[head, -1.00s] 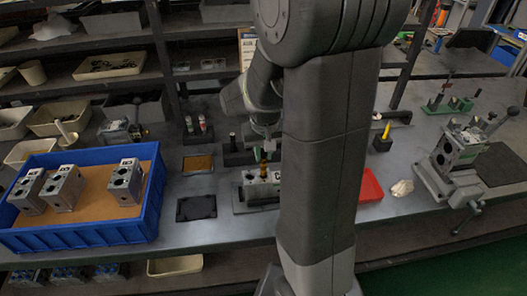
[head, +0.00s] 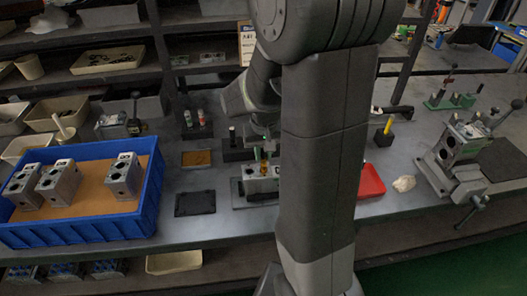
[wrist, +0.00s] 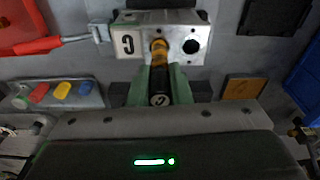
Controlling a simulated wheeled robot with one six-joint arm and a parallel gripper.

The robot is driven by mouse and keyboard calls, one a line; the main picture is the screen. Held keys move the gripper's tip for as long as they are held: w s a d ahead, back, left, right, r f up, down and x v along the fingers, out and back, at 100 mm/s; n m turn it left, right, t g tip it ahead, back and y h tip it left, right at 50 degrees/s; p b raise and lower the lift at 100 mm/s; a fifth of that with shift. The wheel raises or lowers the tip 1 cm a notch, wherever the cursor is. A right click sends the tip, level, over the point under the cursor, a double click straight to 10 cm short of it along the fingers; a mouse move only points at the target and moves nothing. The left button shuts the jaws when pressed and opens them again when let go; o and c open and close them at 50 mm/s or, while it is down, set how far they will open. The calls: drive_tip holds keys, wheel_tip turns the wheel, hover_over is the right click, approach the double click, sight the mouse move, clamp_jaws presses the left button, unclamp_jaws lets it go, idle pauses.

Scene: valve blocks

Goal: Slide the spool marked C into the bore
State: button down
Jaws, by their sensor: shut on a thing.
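My gripper (wrist: 158,72) is shut on a spool (wrist: 159,84), its green fingers on either side of it. The spool has a black end with a pale mark, too small to read surely, and an amber far part. The spool also shows in the head view (head: 264,166), upright below my gripper (head: 264,143). The grey valve block (wrist: 139,57) has a black letter that looks like C on a white label. The spool's amber tip is over or at a bore of this block; how deep is hidden. A second dark bore (wrist: 191,46) is empty. The block shows in the head view (head: 256,186).
A blue tray (head: 75,238) with 3 grey blocks stands at the left. A red bin (head: 370,181) lies right of my arm. A black block (head: 236,150) stands behind the valve block. A vise with a block (head: 456,172) is at the right.

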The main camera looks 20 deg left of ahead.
sight(264, 161)
drive_tip(key=shift+f+b, duration=1.55)
drive_tip(key=shift+f, duration=0.5)
drive_tip(key=c, duration=1.3)
unclamp_jaws()
drive_tip(key=shift+o, duration=0.2)
drive_tip(key=shift+r, duration=0.1)
wheel_tip(264, 161, up, 14)
drive_tip(key=s+d, duration=0.1)
drive_tip(key=shift+s+f, duration=0.15)
drive_tip(key=shift+f, duration=0.05)
drive_tip(key=shift+f, duration=0.1)
drive_tip(key=f, duration=0.4)
drive_tip(key=w+f, duration=0.1)
drive_tip(key=f, duration=0.4)
drive_tip(key=a+f, duration=0.1)
drive_tip(key=f, duration=0.3)
drive_tip(key=shift+w+f, duration=0.15)
drive_tip(key=shift+f, duration=0.2)
drive_tip(key=shift+r, duration=0.35)
